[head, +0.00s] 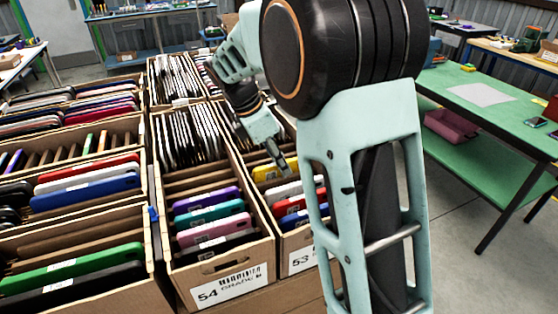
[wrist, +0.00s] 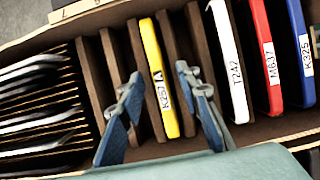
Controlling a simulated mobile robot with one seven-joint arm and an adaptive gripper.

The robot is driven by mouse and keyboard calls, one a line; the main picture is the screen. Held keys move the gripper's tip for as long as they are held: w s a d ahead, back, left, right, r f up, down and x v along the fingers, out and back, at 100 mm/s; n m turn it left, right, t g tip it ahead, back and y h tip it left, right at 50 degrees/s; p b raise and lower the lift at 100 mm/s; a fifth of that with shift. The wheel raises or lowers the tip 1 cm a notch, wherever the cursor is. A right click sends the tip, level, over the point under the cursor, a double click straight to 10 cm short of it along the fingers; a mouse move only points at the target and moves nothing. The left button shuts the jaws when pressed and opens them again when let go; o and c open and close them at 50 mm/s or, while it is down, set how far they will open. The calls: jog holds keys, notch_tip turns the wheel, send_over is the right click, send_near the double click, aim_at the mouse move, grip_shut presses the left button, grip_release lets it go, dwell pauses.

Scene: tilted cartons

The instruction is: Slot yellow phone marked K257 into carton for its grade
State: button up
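The yellow phone (wrist: 158,75) with a K257 label stands between brown dividers in a carton in the wrist view. My gripper (wrist: 160,88) is open, with one blue-grey finger on each side of the phone and gaps between. In the head view, the yellow phone (head: 267,172) shows in the carton marked 53 (head: 303,259), directly below my gripper (head: 280,160). The rest of that carton's label is hidden by my arm. The neighbouring carton marked 54 (head: 232,286) has a GRADE label; its letter is hard to read.
White T242 (wrist: 230,65), red M637 (wrist: 266,60) and blue K325 (wrist: 300,55) phones stand right of the yellow one. More phone cartons stand left; a green table (head: 497,104) stands right.

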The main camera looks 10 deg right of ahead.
jog(key=shift+r, duration=0.1)
jog(key=v, duration=1.1)
jog(key=shift+r, duration=0.4)
jog(key=shift+s+a+r, duration=0.1)
notch_tip(320, 180, up, 7)
jog(key=p, duration=0.7)
